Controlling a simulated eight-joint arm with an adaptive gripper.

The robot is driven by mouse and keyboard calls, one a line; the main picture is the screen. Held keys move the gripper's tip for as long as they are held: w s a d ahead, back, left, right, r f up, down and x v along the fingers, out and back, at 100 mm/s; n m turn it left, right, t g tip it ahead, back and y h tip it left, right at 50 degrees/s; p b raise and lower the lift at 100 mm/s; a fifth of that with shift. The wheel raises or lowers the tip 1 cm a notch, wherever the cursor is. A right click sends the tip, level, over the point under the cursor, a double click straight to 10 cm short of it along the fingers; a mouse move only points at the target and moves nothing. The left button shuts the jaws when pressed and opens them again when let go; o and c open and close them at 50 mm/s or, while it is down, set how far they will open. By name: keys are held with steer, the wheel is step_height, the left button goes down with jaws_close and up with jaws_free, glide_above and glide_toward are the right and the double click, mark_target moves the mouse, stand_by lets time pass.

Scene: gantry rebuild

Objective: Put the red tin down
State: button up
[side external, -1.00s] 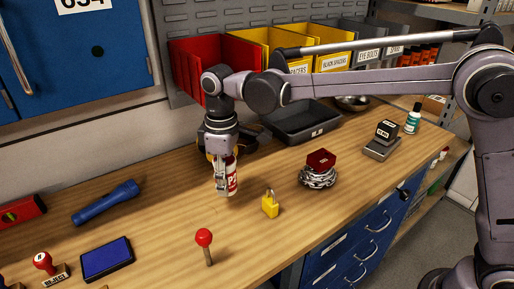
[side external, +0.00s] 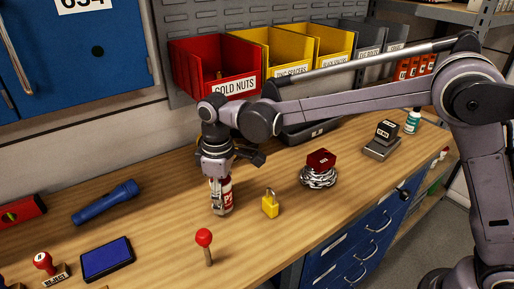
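The red tin (side external: 227,197), red and white with dark lettering, stands upright under my gripper (side external: 219,192) in the side external view. A finger lies along its left side, and the gripper is shut on it. The tin's upper part is partly hidden by the gripper. Its base is at or very close to the wooden bench top (side external: 160,225); I cannot tell for certain whether it touches.
A yellow padlock (side external: 270,204) stands close to the tin's right. A red-knobbed pin (side external: 204,238) is in front. A blue flashlight (side external: 105,202) and blue ink pad (side external: 107,258) lie left. A coiled item with a red block (side external: 320,162) is right. Bins (side external: 222,65) stand behind.

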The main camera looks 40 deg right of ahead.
steer(key=shift+o, duration=0.6)
step_height(320, 180, up, 12)
steer(key=shift+f, duration=0.25)
steer(key=shift+d+r, duration=0.15)
steer(key=shift+r, duration=0.3)
steer(key=s+d+r+m+t, duration=0.2)
steer(key=s+d, duration=0.1)
steer(key=d, duration=0.5)
steer(key=s+d+f+m+t, duration=0.1)
steer(key=s+d+f+m, duration=0.1)
steer(key=s+d, duration=0.3)
steer(key=s+d+f+m+t, duration=0.2)
steer(key=s+d+f, duration=0.2)
steer(key=d, duration=0.1)
steer(key=s+d+f+m+t, duration=0.2)
steer(key=s+d+f+m, duration=0.1)
steer(key=s+d, duration=0.2)
steer(key=shift+s+d+f, duration=0.1)
steer(key=shift+s+d, duration=0.2)
steer(key=shift+d, duration=0.3)
